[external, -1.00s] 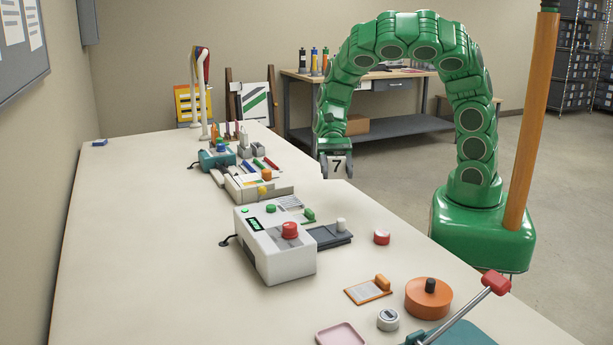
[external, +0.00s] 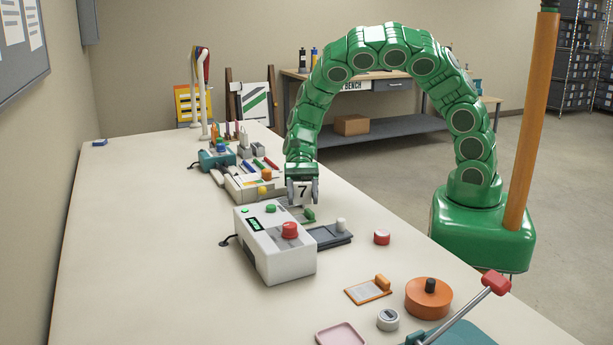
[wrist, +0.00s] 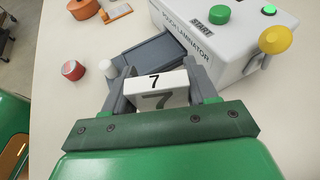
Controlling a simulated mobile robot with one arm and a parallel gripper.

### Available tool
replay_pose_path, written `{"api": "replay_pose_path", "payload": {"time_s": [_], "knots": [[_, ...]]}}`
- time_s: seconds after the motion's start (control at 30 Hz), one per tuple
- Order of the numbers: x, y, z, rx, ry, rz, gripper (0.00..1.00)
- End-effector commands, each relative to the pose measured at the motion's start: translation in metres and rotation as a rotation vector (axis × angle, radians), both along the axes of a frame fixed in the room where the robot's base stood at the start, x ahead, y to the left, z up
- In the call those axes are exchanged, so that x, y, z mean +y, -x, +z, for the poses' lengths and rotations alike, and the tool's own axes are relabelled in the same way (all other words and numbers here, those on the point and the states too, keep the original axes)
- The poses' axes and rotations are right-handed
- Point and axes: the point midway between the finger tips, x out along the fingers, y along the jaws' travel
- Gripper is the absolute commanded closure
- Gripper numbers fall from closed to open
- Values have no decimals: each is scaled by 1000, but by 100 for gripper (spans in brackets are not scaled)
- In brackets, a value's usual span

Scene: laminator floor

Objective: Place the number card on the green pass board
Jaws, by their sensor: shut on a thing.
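The number card (external: 304,190) is a small white block-like card with a black 7. My gripper (external: 302,197) is shut on it and holds it upright, above the table beside the white pouch laminator. In the wrist view the card (wrist: 161,88) sits between the two grey fingers of my gripper (wrist: 161,80), with the 7 on its top edge and face. A white board with a green diagonal stripe (external: 255,106) stands at the back beyond the table. I cannot tell whether it is the green pass board; no other board is clearly green.
The pouch laminator (external: 272,243) with its dark grey tray (external: 328,236) is near my gripper. The table's left side (external: 140,240) is clear.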

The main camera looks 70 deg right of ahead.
Motion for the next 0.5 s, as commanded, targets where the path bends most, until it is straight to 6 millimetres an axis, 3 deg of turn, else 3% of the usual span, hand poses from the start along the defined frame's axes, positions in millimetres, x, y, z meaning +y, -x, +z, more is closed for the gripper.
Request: {"api": "replay_pose_path", "payload": {"time_s": [0.5], "knots": [[6,-12,-19,3,-1,0,73]]}}
